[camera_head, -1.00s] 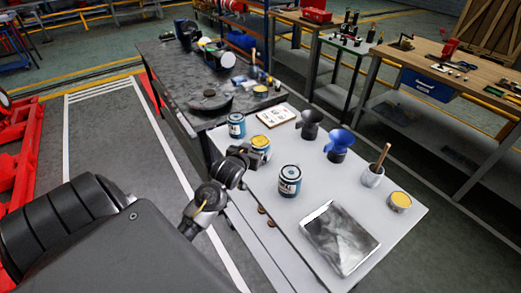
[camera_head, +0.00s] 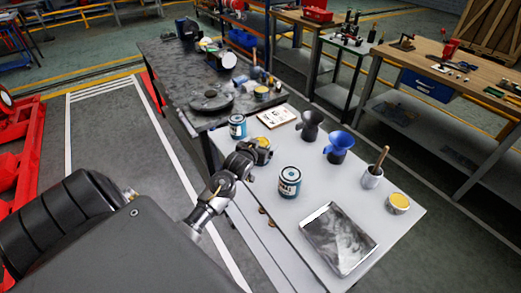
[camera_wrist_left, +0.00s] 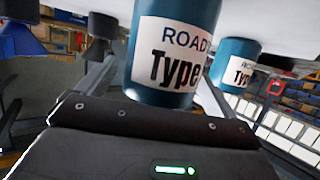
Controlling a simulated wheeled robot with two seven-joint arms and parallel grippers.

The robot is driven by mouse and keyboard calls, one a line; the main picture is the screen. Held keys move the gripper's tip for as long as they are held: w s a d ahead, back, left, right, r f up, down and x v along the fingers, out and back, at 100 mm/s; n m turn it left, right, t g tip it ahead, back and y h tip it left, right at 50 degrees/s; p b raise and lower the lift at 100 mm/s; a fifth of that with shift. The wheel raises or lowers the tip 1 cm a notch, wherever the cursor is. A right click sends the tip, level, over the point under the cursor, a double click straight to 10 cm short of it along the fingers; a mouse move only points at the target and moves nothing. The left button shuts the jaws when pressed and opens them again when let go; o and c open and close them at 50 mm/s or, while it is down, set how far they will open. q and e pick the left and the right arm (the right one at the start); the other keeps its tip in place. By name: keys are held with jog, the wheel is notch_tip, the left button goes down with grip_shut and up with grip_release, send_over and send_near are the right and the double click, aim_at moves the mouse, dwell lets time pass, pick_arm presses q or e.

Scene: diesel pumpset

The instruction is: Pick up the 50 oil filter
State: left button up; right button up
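A blue can-shaped filter (camera_wrist_left: 172,55) with a white label reading "ROAD" and "Type" fills the middle of the left wrist view, close in front of my left gripper. Its number is not readable. My left gripper (camera_head: 257,150) is low over the near-left edge of the white table. Its fingers appear open, one on each side of the filter; contact is not clear. In the head view, a yellow-topped container (camera_head: 263,142) is at the gripper, partly hidden by it. A second blue can (camera_head: 237,126) stands behind it, and a third (camera_head: 289,182) to its right. My right gripper is not in view.
The white table (camera_head: 270,215) also holds a black funnel (camera_head: 310,125), a blue funnel (camera_head: 338,147), a cup with a brush (camera_head: 373,176), a yellow-topped tin (camera_head: 398,203) and a metal tray (camera_head: 339,239). A dark workbench (camera_head: 180,75) adjoins it at the back.

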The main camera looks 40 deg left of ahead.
pick_arm(q)
jog(key=c, duration=1.3)
jog(key=shift+r, duration=0.1)
jog(key=shift+r+b, duration=0.35)
jog(key=shift+r, duration=0.25)
jog(key=shift+w+r+b, duration=0.1)
jog(key=shift+r+b, duration=0.3)
jog(key=shift+r, duration=0.35)
jog(key=s+d+r, duration=0.1)
jog(key=s+r, duration=0.2)
jog(key=s, duration=0.1)
jog(key=s+d+r, duration=0.2)
jog(key=s+r, duration=0.2)
jog(key=s, duration=0.1)
jog(key=s+d+r, duration=0.1)
jog(key=s+r, duration=0.2)
jog(key=s, duration=0.1)
jog(key=shift+s+d+r, duration=0.15)
jog(key=shift+d, duration=0.15)
